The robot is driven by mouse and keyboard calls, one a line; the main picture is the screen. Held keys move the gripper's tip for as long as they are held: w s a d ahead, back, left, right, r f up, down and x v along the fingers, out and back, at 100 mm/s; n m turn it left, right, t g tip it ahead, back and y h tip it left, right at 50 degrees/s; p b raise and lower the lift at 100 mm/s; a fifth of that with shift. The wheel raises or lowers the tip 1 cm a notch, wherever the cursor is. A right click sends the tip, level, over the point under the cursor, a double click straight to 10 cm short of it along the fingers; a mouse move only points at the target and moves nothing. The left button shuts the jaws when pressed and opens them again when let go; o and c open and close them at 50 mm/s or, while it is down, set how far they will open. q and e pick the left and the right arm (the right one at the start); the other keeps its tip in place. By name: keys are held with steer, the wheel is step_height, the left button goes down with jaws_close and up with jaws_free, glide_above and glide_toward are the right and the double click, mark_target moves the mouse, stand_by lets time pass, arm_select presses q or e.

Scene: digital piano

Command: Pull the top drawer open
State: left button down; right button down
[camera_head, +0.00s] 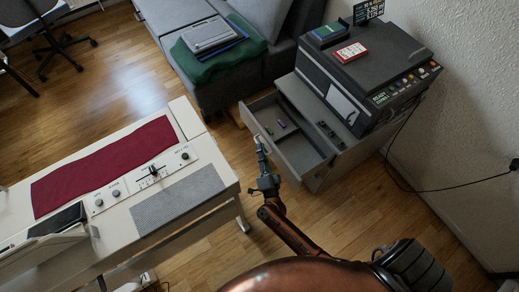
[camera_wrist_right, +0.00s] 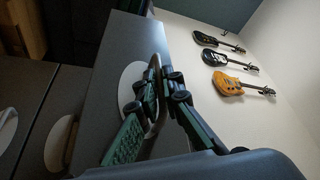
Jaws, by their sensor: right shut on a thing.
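The top drawer (camera_head: 292,150) of the grey cabinet stands pulled out, with its inside visible from above. A few small items lie in it, one green and one purple. My right gripper (camera_head: 259,146) is at the middle of the drawer's front, outside it. In the right wrist view, my right gripper (camera_wrist_right: 162,88) is shut on the curved handle (camera_wrist_right: 155,66) in front of a pale oval on the grey drawer front (camera_wrist_right: 128,45). The fingers partly hide the handle. My left gripper is in neither view.
A printer (camera_head: 365,75) stands on the cabinet, with a red-and-white box (camera_head: 351,52) on top. A white desk-like unit with a red cloth (camera_head: 105,165) is left of my right arm. A grey sofa (camera_head: 262,65) is behind. Wooden floor (camera_head: 225,145) lies between unit and drawer.

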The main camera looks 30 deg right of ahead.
steer(key=shift+f, duration=0.1)
steer(key=c, duration=2.4)
jaws_free()
steer(key=v, duration=1.2)
